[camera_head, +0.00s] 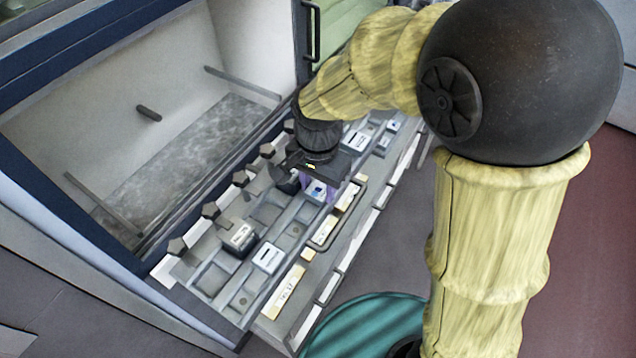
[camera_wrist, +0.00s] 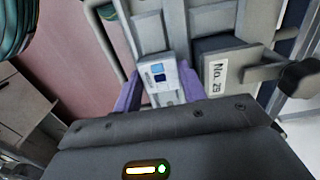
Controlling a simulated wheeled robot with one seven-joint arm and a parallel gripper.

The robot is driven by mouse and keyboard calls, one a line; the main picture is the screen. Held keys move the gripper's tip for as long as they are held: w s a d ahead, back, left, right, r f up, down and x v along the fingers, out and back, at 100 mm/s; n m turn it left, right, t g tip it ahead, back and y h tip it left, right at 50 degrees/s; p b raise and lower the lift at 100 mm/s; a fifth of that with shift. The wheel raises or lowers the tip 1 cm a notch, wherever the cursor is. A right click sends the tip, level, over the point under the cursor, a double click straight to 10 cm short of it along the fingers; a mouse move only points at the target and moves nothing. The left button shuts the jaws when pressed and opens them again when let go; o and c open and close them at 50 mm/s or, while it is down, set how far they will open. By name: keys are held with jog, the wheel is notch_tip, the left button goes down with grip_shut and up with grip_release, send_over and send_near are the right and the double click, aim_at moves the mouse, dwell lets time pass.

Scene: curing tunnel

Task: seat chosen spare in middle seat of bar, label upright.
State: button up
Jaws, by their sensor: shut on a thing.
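My gripper (camera_head: 318,190) has purple fingers and is over the grey rack with seats (camera_head: 212,280), around the middle of its length. It is shut on a white block (camera_wrist: 160,72) with blue squares on its face, which also shows in the head view (camera_head: 317,187). In the wrist view the block sits between the purple fingers (camera_wrist: 161,90), its marked face toward the camera. Its lower end is hidden, so I cannot tell whether it touches a seat. Other white-topped blocks stand in the rack: one at the left (camera_head: 240,236), one nearer the front (camera_head: 268,257), one beyond my gripper (camera_head: 355,139).
Dark knobs (camera_head: 211,210) line the rack's back side, before the open tunnel chamber (camera_head: 170,150). Pale yellow label plates (camera_head: 285,291) lie along the front. A "No. 29" plate (camera_wrist: 217,82) is close right of the fingers. A teal round surface (camera_head: 365,325) is in front.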

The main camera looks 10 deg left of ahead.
aim_at(319, 190)
jog(key=shift+f, duration=0.2)
jog(key=o, duration=1.1)
jog(key=shift+r, duration=0.15)
notch_tip(319, 190, up, 17)
jog(key=b, duration=0.2)
dwell(0.4)
